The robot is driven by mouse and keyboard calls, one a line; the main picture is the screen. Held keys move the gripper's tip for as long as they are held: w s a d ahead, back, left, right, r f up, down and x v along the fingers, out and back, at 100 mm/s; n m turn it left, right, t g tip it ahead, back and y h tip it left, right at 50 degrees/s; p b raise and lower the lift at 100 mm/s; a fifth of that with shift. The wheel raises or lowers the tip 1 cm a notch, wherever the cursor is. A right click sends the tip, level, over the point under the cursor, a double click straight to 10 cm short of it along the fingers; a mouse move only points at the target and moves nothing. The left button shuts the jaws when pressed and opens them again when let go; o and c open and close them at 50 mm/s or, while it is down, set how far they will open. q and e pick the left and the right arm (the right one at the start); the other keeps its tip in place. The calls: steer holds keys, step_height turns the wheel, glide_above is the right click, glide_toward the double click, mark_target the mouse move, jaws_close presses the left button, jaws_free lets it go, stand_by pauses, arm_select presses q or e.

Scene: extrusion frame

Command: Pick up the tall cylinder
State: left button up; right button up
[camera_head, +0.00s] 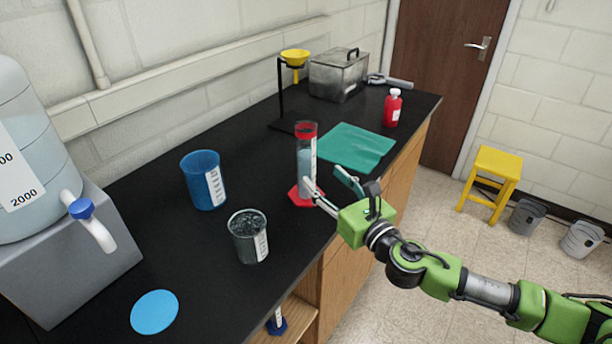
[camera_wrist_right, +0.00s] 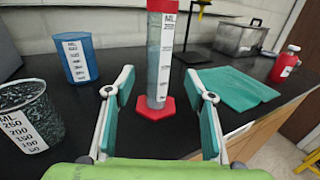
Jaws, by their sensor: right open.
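The tall cylinder (camera_head: 305,160) stands upright on the black bench, clear with a red top band, a white scale strip and a red hexagonal foot. It also shows in the right wrist view (camera_wrist_right: 159,60), straight ahead of the fingers. My right gripper (camera_head: 331,182) is open, just to the right of the cylinder at its lower part. In the right wrist view the two teal-padded fingers (camera_wrist_right: 160,108) are spread, with the cylinder's foot beyond and between them. Nothing is held. My left gripper is not in view.
A blue beaker (camera_head: 204,180) and a dark-patterned beaker (camera_head: 248,236) stand left of the cylinder. A teal mat (camera_head: 356,147), red bottle (camera_head: 392,108), metal box (camera_head: 339,75) and yellow funnel stand (camera_head: 281,92) lie beyond. A blue disc (camera_head: 154,312) lies near the front.

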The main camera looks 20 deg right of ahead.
mark_target(311, 168)
steer(key=x, duration=0.3)
steer(key=shift+w+a, duration=0.1)
steer(key=shift+w, duration=0.15)
steer(key=shift+w+a+p, duration=0.1)
steer(key=shift+w+p, duration=0.35)
steer(key=p+x, duration=0.1)
steer(key=x, duration=0.3)
steer(key=shift+w+a+f, duration=0.15)
steer(key=shift+w+f, duration=0.05)
jaws_close()
